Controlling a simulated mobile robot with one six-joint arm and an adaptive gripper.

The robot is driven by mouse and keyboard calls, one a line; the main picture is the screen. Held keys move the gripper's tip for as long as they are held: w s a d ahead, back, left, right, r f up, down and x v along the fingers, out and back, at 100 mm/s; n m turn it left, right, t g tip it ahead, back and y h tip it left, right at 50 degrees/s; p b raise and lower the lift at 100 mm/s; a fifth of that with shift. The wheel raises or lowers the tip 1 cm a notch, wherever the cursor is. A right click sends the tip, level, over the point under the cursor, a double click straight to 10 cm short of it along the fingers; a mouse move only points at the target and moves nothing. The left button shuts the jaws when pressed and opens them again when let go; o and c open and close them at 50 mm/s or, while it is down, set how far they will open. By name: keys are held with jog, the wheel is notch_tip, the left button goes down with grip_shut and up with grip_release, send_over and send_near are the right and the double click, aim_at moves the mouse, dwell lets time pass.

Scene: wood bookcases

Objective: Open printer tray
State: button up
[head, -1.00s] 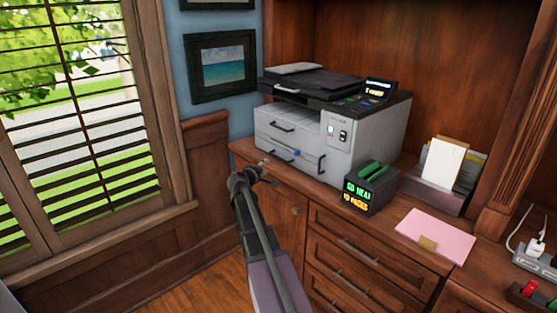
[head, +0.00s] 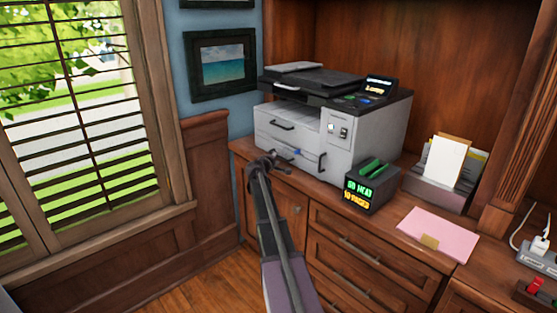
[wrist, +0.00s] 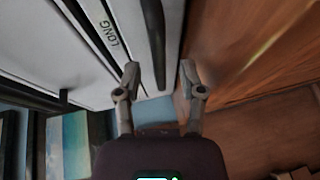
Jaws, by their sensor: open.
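The printer (head: 375,143) is white and grey with a dark top, and stands on the wooden counter. Its front has an upper tray with a dark handle (head: 282,126) and a lower tray (head: 308,160) partly covered by my arm. My gripper (head: 266,158) is at the lower tray's front in the head view. In the wrist view my gripper (wrist: 160,75) is open, with a dark bar handle (wrist: 155,40) showing between its fingers. I cannot tell whether the fingers are around it. A white tray front (wrist: 85,30) beside it reads "LONG".
A dark box (head: 371,187) with lit green and orange text stands right of the printer front. A pink folder (head: 436,234) and a paper holder (head: 442,175) are further right. Wooden drawers (head: 352,253) are below the counter. The window (head: 75,120) is at left.

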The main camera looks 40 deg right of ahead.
jog(key=shift+x, duration=1)
grip_shut()
